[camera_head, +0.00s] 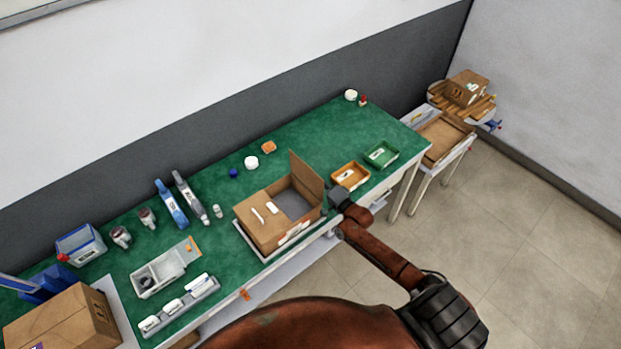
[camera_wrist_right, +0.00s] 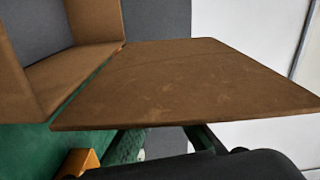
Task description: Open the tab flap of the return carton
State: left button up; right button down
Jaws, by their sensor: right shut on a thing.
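The return carton (camera_head: 262,226) is a brown box near the front edge of the green table in the head view. Its left part is covered, and its right part is open onto a dark grey inside. A brown flap (camera_head: 307,178) stands up at its right end; it fills the middle of the right wrist view (camera_wrist_right: 185,85). My right gripper (camera_head: 337,199) is at the carton's right end, beside the flap. In the wrist view its fingers (camera_wrist_right: 165,138) reach the flap's lower edge and are shut on it; the tips are partly hidden behind it. My left gripper is not in view.
An orange tray (camera_head: 350,187) and a green tray (camera_head: 381,165) stand right of the carton. White bins (camera_head: 165,277), bottles and blue tools lie to the left. Another brown box (camera_head: 70,322) is at the lower left. The table's back right is mostly clear.

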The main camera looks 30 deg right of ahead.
jog(key=shift+d+f+m, duration=0.2)
jog(key=shift+m, duration=0.2)
jog(key=c, duration=2.1)
grip_release()
jog(key=s, duration=0.4)
jog(key=s+d, duration=0.1)
jog(key=s, duration=0.3)
jog(key=s+d, duration=0.1)
jog(key=s, duration=0.3)
jog(key=shift+w+a, duration=0.1)
jog(key=shift+a, duration=0.05)
